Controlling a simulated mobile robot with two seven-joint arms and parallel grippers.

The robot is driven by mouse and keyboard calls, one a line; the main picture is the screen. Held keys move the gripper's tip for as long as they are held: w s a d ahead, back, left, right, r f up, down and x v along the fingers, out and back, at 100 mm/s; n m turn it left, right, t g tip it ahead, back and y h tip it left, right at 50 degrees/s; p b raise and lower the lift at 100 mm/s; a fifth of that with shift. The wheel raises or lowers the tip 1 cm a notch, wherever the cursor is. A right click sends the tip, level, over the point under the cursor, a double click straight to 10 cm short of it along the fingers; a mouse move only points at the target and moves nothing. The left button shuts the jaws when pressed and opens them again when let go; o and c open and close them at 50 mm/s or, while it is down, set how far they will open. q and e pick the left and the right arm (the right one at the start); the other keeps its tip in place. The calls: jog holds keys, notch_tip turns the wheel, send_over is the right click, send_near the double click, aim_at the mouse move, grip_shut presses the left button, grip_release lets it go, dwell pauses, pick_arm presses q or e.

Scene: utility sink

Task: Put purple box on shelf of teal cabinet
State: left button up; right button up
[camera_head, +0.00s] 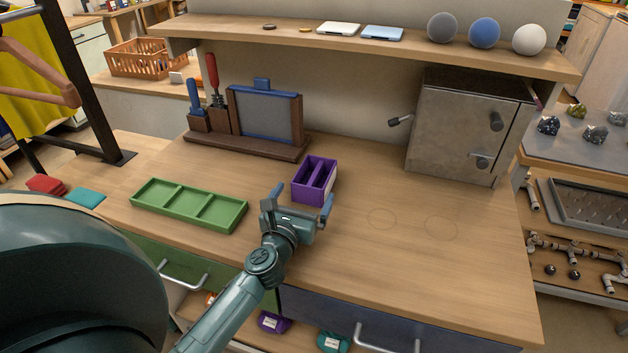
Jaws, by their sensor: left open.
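A purple box (323,193) with a divider inside stands on the wooden worktop, near its middle. My left gripper (297,203) is open at the near side of the box, its two fingers spread left and right. I cannot tell whether a finger touches the box. No cabinet that is clearly teal shows; a grey metal cabinet (455,135) with a shut door stands at the back right of the worktop. My right gripper is out of view.
A green three-part tray (190,204) lies left of my gripper. A wooden rack (265,148) with a framed panel stands behind the box. A raised wooden shelf (395,52) with several balls runs along the back. The worktop (400,260) is clear at right.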

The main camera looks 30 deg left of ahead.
aim_at(311, 180)
pick_arm(q)
jog(key=x, duration=0.7)
jog(key=shift+s, duration=0.1)
jog(key=shift+c, duration=0.6)
jog(key=c, duration=1.1)
